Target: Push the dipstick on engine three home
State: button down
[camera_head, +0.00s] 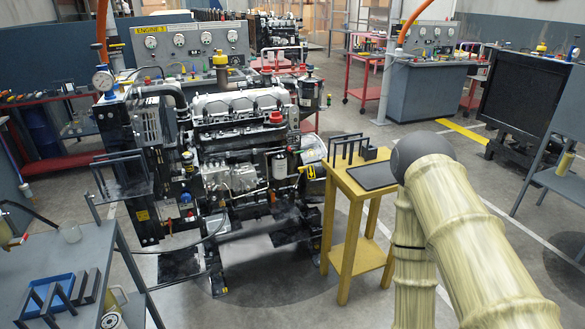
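A diesel engine (240,150) with a silver top cover stands on a stand at left centre. I cannot tell from this view whether it is engine three; the yellow sign (160,29) behind it begins with "ENGINE", and its number is too small to read surely. A small yellow and black part (310,172) shows on the engine's right side, but I cannot tell whether it is the dipstick. No dipstick is clearly made out. My arm, pale and ringed with a dark joint, comes in at the lower right. My gripper is not in view.
A yellow side table (346,254) with black racks and a dark mat (372,176) stands right of the engine, close to my arm. A grey bench (90,272) with a blue tray is at lower left. Test consoles (425,95) and red carts stand behind. Right floor is partly free.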

aim_at(301, 169)
jog(key=u, duration=0.65)
jog(key=i, duration=1.9)
jog(key=z, duration=0.7)
